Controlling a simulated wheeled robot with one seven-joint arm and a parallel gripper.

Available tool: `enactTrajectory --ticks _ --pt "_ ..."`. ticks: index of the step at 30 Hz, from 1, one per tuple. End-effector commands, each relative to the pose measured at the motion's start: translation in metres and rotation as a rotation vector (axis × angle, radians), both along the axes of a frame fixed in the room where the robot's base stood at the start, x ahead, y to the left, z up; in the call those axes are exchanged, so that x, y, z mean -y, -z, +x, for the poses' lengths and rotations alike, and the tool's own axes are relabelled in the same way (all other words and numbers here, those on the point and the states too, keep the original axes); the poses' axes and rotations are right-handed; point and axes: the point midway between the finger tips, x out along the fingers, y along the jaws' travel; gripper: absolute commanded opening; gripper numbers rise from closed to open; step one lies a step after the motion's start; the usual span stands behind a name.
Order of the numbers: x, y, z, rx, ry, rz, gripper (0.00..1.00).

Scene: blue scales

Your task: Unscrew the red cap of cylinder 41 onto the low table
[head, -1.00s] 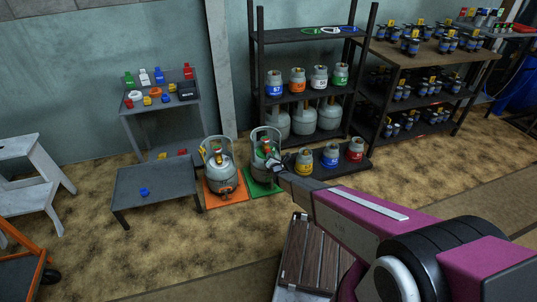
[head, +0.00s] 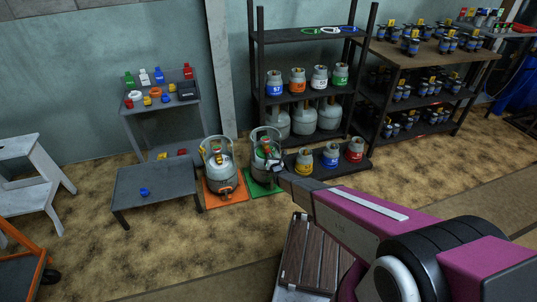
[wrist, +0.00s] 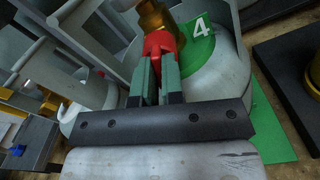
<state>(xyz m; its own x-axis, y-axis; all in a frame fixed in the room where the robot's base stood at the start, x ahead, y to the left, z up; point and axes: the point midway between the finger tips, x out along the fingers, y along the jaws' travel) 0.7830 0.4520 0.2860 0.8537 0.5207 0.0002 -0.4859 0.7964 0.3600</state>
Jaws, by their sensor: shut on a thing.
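A grey gas cylinder (head: 262,173) stands upright on a green mat (head: 258,190). In the wrist view its green collar (wrist: 198,48) shows a white "4"; any further digit is hidden. My gripper (wrist: 156,65) is shut on a red cap (wrist: 158,43) at the brass valve (wrist: 155,15). I cannot tell whether the cap is still threaded on. In the head view my gripper (head: 273,165) is at the cylinder's upper right side. The low grey table (head: 160,178) stands to the left, with a small blue cap (head: 144,191) on it.
A second cylinder (head: 221,178) stands on an orange mat (head: 226,198), between the low table and my cylinder. Several small cylinders (head: 331,155) stand on a low dark platform to the right. A grey stand (head: 160,115) with coloured parts is behind the low table, whose top is mostly free.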

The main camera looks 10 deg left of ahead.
Motion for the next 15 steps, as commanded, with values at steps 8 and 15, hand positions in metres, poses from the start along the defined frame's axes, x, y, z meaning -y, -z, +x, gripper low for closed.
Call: enactTrajectory --ticks 8,15 --pt "0.0004 0.0006 -0.0003 0.09 0.001 -0.15 0.0" --pt "0.0005 0.0006 -0.0005 0.156 0.001 -0.258 0.0"
